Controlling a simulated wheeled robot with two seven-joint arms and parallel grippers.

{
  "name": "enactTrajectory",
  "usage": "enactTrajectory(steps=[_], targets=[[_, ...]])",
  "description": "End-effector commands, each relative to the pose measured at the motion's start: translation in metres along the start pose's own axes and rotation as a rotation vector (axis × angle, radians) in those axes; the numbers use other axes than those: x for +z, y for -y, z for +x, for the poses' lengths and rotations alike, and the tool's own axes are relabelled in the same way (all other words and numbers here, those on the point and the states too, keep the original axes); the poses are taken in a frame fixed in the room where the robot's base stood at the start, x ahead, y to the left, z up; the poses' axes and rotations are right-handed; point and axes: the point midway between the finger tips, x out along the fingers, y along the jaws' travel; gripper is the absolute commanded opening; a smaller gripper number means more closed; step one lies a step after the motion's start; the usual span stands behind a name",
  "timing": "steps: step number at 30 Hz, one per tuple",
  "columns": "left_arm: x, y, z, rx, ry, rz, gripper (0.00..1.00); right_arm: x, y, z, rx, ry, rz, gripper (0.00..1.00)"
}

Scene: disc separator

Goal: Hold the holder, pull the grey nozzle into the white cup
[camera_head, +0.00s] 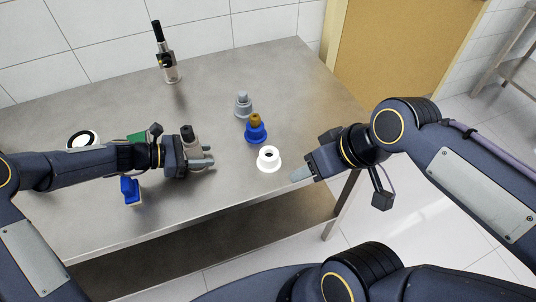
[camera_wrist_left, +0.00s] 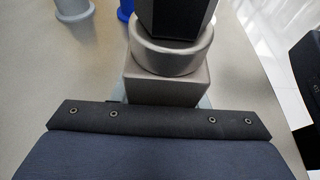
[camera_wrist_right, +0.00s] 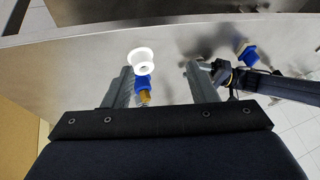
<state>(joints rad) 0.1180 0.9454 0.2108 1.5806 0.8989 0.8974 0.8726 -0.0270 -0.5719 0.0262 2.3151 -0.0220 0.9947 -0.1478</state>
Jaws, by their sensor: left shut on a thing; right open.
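My left gripper (camera_head: 204,158) is shut on a grey-brown holder with a black top (camera_head: 187,133). In the left wrist view, the holder's square base and round collar (camera_wrist_left: 172,58) stand upright between the fingers. A grey stepped piece, likely the grey nozzle in a grey cup (camera_head: 243,105), stands at the middle of the table. The white cup (camera_head: 268,159) stands nearer the front edge; it also shows in the right wrist view (camera_wrist_right: 141,59). My right gripper (camera_head: 303,173) is open and empty, right of the white cup and apart from it. In its wrist view, its fingers (camera_wrist_right: 160,86) point toward the table.
A blue cup with a brass nozzle (camera_head: 255,132) stands between the grey piece and white cup. A black-topped bottle-like tool (camera_head: 165,58) stands at the back. A blue piece (camera_head: 131,191), a green object (camera_head: 137,138) and a white ring-shaped item (camera_head: 83,140) are near my left arm.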

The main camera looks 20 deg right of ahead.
Motion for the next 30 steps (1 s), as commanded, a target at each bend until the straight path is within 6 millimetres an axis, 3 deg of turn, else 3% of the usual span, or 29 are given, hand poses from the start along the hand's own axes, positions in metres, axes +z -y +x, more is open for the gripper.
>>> enactTrajectory(steps=[8, 12, 18, 24, 30], targets=[[-0.003, 0.002, 0.001, -0.004, -0.004, -0.002, 0.0, -0.107, 0.023, -0.006, -0.011, 0.187, -0.633, 0.52], [-0.003, 0.002, 0.001, -0.004, -0.004, -0.003, 0.0, -0.157, 0.048, 0.005, -0.039, 0.274, -0.943, 0.52], [-0.004, 0.002, 0.001, -0.004, -0.005, -0.003, 0.0, -0.215, 0.096, 0.037, -0.106, 0.39, -1.356, 0.52], [-0.004, 0.002, 0.001, -0.004, -0.005, -0.003, 0.0, -0.247, 0.144, 0.075, -0.189, 0.488, -1.677, 0.52], [-0.004, 0.002, 0.001, -0.004, -0.006, -0.004, 0.0, -0.257, 0.17, 0.098, -0.246, 0.539, -1.839, 0.52]])
